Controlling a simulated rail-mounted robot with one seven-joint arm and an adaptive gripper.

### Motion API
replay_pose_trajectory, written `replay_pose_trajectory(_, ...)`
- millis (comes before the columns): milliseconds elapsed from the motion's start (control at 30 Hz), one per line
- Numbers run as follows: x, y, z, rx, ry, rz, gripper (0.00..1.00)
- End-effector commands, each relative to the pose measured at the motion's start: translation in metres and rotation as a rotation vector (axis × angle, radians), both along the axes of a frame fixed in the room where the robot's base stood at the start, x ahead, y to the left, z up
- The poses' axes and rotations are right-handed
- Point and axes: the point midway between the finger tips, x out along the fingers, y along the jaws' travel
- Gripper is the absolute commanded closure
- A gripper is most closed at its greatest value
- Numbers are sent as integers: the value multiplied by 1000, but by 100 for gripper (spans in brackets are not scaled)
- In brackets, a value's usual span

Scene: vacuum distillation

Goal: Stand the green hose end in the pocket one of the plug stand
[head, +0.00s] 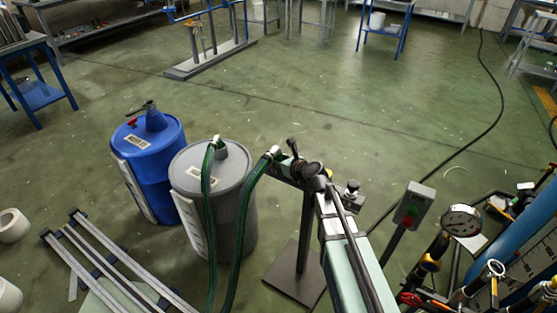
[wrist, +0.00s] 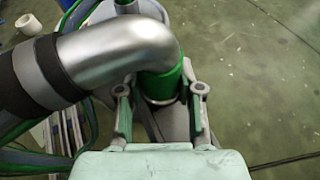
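The green hose end shows in the wrist view as a shiny metal elbow with a green collar (wrist: 163,84) pointing down. The collar lies between the fingers of my gripper (wrist: 161,92). The gripper looks shut on it, though the elbow hides much of the contact. In the head view the green hose (head: 243,215) rises from the floor side to its end (head: 273,152), by my gripper (head: 285,165). The apparent plug stand is a dark post (head: 305,228) on a square base plate (head: 295,274). My arm covers most of its top, so its pockets cannot be made out.
A grey drum (head: 184,180) stands left of the post, with a second green hose (head: 208,190) at its top. A blue drum (head: 150,145) is beside it. A switch box (head: 413,204) and a gauge (head: 461,220) stand at right.

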Motion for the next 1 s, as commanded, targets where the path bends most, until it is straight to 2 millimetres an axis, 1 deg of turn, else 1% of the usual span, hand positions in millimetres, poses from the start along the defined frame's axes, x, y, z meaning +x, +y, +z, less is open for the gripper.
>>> replay_pose_trajectory(33,0,0,1,1,0,-1,47)
replay_pose_trajectory(67,0,0,1,1,0,-1,36)
replay_pose_trajectory(100,0,0,1,0,-1,-1,35)
replay_pose_trajectory(367,0,0,0,-1,1,0,35)
replay_pose_trajectory(533,-7,-5,4,0,0,-1,35)
replay_pose_trajectory(667,-21,-16,11,0,-1,-3,35)
replay_pose_trajectory(900,-56,-42,29,0,-1,-2,35)
replay_pose_trajectory(1000,-68,-53,36,0,-2,-3,35)
